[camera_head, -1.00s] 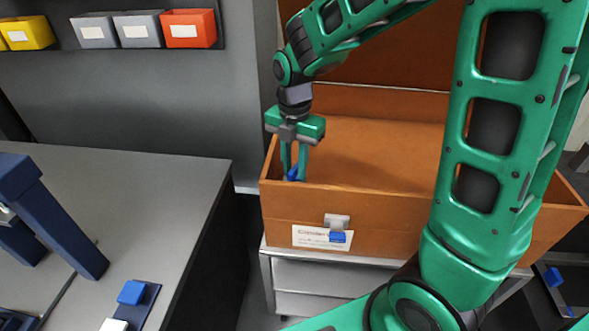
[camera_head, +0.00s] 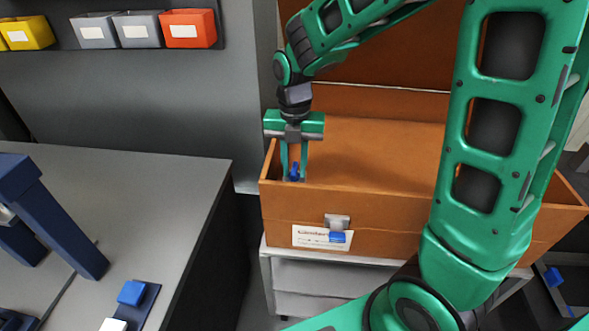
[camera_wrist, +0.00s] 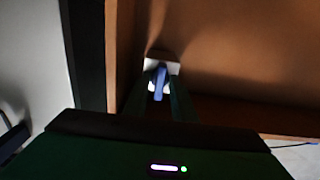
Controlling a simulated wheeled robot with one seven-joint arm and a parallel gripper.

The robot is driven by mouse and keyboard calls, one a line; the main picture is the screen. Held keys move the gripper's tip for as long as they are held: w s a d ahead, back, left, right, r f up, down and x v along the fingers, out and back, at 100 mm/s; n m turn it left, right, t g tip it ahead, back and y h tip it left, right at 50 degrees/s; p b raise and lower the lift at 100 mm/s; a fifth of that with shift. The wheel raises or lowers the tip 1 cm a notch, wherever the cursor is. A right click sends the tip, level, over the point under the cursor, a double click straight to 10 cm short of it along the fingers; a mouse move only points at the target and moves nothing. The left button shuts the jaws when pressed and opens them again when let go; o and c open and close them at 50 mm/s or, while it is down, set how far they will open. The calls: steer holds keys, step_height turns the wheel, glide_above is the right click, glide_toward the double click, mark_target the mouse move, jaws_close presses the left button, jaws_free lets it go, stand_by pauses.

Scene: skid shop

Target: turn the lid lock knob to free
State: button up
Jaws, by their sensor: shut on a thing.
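The lid lock knob (camera_head: 294,171) is a small blue piece inside the front left corner of the open orange-brown chest (camera_head: 390,205). My gripper (camera_head: 294,176) points straight down over that corner, and its fingers stand on either side of the knob. In the wrist view the knob (camera_wrist: 160,82) shows as a blue bar on a pale plate (camera_wrist: 162,66), between my fingers. The gripper is shut on the knob. The fingers partly hide it, and I cannot read any lock marking.
The raised lid (camera_head: 390,50) stands at the back of the chest. A latch with a blue tab (camera_head: 338,236) sits on the chest's front, beside a label (camera_head: 308,235). A grey bench (camera_head: 150,190) is to the left, with a gap between. Bins (camera_head: 188,29) hang above.

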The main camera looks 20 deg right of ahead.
mark_target(294, 168)
steer(key=shift+w+a, duration=0.1)
steer(key=o, duration=0.6)
steer(key=shift+r, duration=4)
